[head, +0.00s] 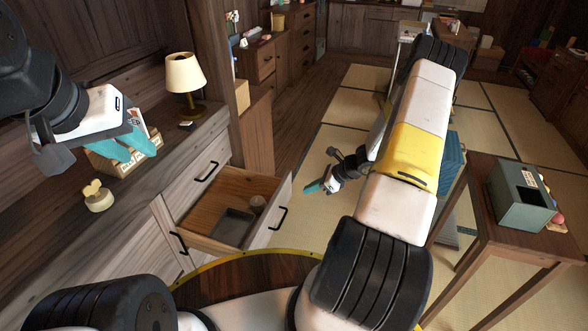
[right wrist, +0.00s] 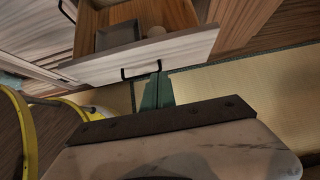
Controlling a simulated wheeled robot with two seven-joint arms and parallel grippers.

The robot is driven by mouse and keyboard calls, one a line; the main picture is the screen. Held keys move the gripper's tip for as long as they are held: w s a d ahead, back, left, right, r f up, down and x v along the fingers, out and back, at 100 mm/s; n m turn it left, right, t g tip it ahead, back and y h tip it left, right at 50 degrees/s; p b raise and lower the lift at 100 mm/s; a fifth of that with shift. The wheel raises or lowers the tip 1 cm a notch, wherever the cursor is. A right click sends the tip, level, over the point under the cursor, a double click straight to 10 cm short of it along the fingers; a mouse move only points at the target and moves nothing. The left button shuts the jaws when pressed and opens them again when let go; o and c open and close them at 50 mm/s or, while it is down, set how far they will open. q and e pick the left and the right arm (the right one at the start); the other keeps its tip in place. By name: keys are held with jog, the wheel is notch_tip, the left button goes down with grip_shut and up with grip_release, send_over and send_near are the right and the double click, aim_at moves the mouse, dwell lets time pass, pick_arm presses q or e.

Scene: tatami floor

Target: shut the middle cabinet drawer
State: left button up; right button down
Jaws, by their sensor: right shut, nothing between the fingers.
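The open cabinet drawer (head: 190,190) is pulled out of the pale wood cabinet, with a grey tray (head: 232,226) and a small round item (head: 257,203) inside. Its front, with a black handle (head: 279,217), faces right. My right gripper (head: 310,188) is shut and empty, just right of the drawer front's far end. In the right wrist view, its teal fingertips (right wrist: 158,76) lie beside the right end of the handle (right wrist: 140,70); contact cannot be told. My left gripper (head: 138,154) is open and empty above the cabinet top, away from the drawer.
The cabinet top holds a lamp (head: 186,78), a wooden box with cards (head: 108,163) and a cream, heart-topped item (head: 97,196). A side table (head: 472,190) with a green box (head: 518,205) stands at the right. Tatami floor lies beyond the drawer.

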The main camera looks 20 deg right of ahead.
aim_at(279, 195)
jog(key=shift+w+a+f, duration=0.85)
jog(key=shift+a, duration=0.4)
jog(key=shift+w+a+f, duration=0.85)
jog(key=shift+a, duration=0.45)
jog(key=shift+w+a+f, duration=0.85)
jog(key=shift+a, duration=0.4)
jog(key=shift+a, duration=0.1)
